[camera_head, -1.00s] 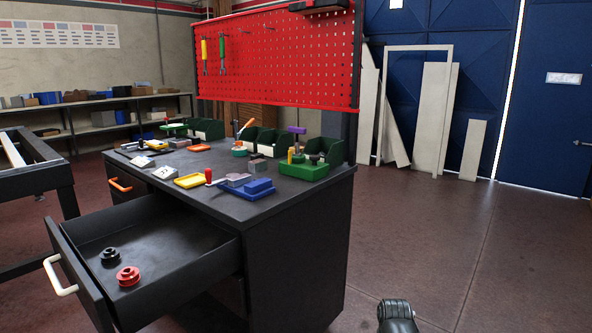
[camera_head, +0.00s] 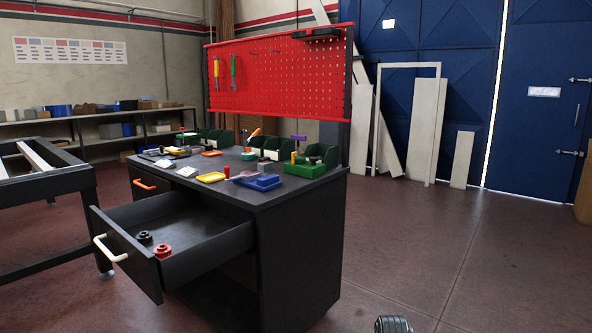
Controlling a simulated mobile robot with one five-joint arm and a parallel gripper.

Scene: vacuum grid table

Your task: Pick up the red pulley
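The red pulley (camera_head: 162,251) lies in the open drawer (camera_head: 205,236) of the dark workbench, near the drawer's front. A black pulley (camera_head: 144,238) lies just behind and left of it, close beside it. A dark rounded part of my own body shows at the bottom edge, right of the middle, well to the right of the drawer. My gripper's fingers do not show in this view.
The workbench top (camera_head: 300,191) holds several coloured fixtures and green bins below a red pegboard (camera_head: 280,75). The drawer front with a white handle (camera_head: 108,249) sticks out left. A dark frame table (camera_head: 45,190) stands further left. The floor to the right is clear.

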